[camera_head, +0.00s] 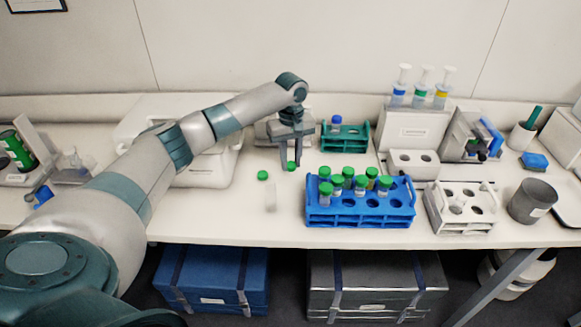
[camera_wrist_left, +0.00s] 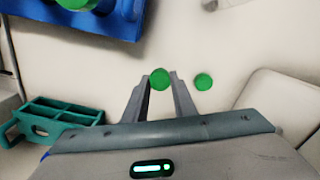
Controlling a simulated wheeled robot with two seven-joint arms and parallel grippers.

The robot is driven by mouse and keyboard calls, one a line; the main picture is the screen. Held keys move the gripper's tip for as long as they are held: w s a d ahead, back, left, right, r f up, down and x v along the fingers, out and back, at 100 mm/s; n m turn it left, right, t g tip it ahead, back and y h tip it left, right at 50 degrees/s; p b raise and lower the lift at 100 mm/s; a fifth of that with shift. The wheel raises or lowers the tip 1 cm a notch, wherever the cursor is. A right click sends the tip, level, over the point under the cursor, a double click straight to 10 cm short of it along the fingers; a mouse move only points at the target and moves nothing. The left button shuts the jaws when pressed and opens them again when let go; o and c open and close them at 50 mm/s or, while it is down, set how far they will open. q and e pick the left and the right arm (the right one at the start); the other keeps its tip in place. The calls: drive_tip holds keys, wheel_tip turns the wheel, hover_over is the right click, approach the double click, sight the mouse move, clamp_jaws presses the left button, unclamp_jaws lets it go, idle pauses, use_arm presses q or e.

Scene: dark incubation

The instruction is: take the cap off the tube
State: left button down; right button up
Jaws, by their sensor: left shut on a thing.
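My left gripper (camera_head: 291,163) reaches in from the left, pointing down over the bench left of the blue rack. It is shut on a green cap (camera_head: 291,167). In the wrist view this cap (camera_wrist_left: 160,79) sits between the fingertips (camera_wrist_left: 161,82); no tube shows below it, though that side is largely hidden. A second green cap (camera_head: 262,175) is apart, to the left; it also shows in the wrist view (camera_wrist_left: 203,82). A pale, clear tube-like thing (camera_head: 271,198) is just in front of it; whether it stands or lies is hard to tell. My right gripper is not in view.
A blue rack (camera_head: 345,218) holds several green-capped tubes. A teal rack (camera_head: 352,142) with a blue-capped tube stands behind it. A white rack (camera_head: 462,226) and a grey cup (camera_head: 534,201) are at the right. A white box (camera_head: 206,172) stands left of the gripper. The bench's front left is clear.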

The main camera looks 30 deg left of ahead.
sight(291, 164)
use_arm(q)
drive_tip(key=shift+f, duration=0.1)
drive_tip(key=shift+f+p, duration=0.55)
drive_tip(key=shift+f, duration=1.3)
drive_tip(key=c, duration=1.5)
unclamp_jaws()
drive_tip(key=shift+f, duration=0.1)
drive_tip(key=shift+o, duration=0.2)
wheel_tip(291, 164, up, 11)
drive_tip(key=b, duration=0.3)
drive_tip(key=shift+b, duration=0.4)
drive_tip(key=shift+r, duration=0.65)
